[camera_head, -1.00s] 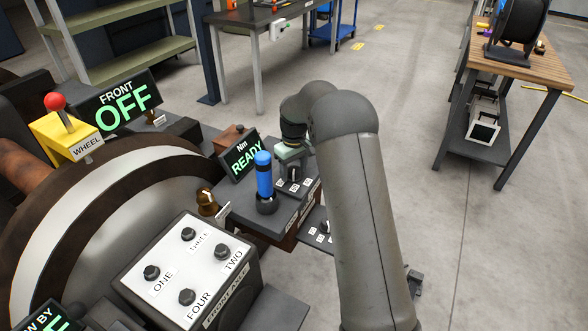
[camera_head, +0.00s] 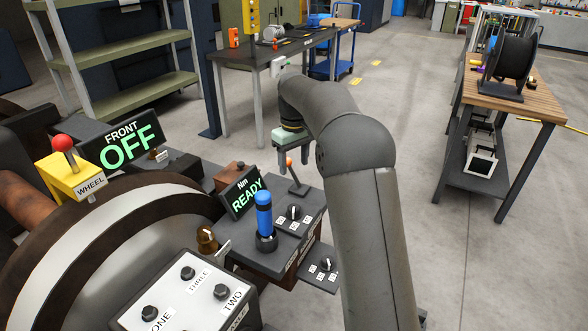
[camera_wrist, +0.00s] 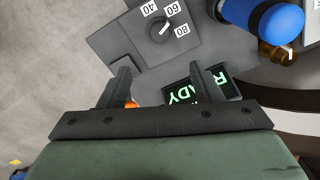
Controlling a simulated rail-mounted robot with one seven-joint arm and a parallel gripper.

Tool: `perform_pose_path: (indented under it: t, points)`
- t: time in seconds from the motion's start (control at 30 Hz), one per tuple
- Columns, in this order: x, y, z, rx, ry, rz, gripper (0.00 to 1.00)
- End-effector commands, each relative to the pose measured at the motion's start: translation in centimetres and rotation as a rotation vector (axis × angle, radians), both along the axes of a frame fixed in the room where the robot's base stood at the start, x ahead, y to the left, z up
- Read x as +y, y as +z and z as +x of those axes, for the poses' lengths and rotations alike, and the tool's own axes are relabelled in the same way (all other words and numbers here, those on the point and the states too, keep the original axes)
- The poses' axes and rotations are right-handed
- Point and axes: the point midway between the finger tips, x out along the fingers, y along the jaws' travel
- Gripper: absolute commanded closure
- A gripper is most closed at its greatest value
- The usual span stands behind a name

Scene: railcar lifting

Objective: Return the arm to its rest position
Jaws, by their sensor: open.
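My gripper (camera_head: 294,166) hangs pointing down above the control box in the head view, at the end of my bent grey arm. In the wrist view its two dark fingers (camera_wrist: 160,88) stand wide apart with nothing held between them. Below it is a small lever with an orange tip (camera_head: 290,162), partly beside the fingers; in the wrist view an orange bit (camera_wrist: 131,104) shows by the left finger. I cannot tell from these views how far the fingers are above the lever.
The control box (camera_head: 262,262) carries a blue handle (camera_head: 264,215), a dial (camera_head: 294,212) and a READY display (camera_head: 243,191). A FRONT OFF display (camera_head: 124,143) and a red-knobbed WHEEL lever (camera_head: 63,145) stand left. A wooden-topped table (camera_head: 540,97) stands right; the floor between is clear.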

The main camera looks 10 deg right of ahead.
Motion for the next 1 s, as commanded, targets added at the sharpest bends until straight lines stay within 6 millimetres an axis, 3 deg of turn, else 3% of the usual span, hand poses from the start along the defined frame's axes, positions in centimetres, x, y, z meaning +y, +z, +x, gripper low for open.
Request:
perform_pose_path:
  t: [0.33,0.47,0.57,0.73,0.9,1.0]
  points:
    - [0.1,0.4,-0.2,0.000,-0.002,0.000,0.41]
    - [0.4,2.5,-2.7,-0.004,-0.030,-0.001,0.41]
    - [0.9,5.1,-7.1,-0.008,-0.079,-0.003,0.41]
    - [1.4,8.1,-17.7,-0.017,-0.194,-0.001,0.41]
    - [1.5,8.0,-28.8,-0.024,-0.311,0.007,0.41]
    - [1.5,7.0,-34.1,-0.025,-0.366,0.012,0.41]
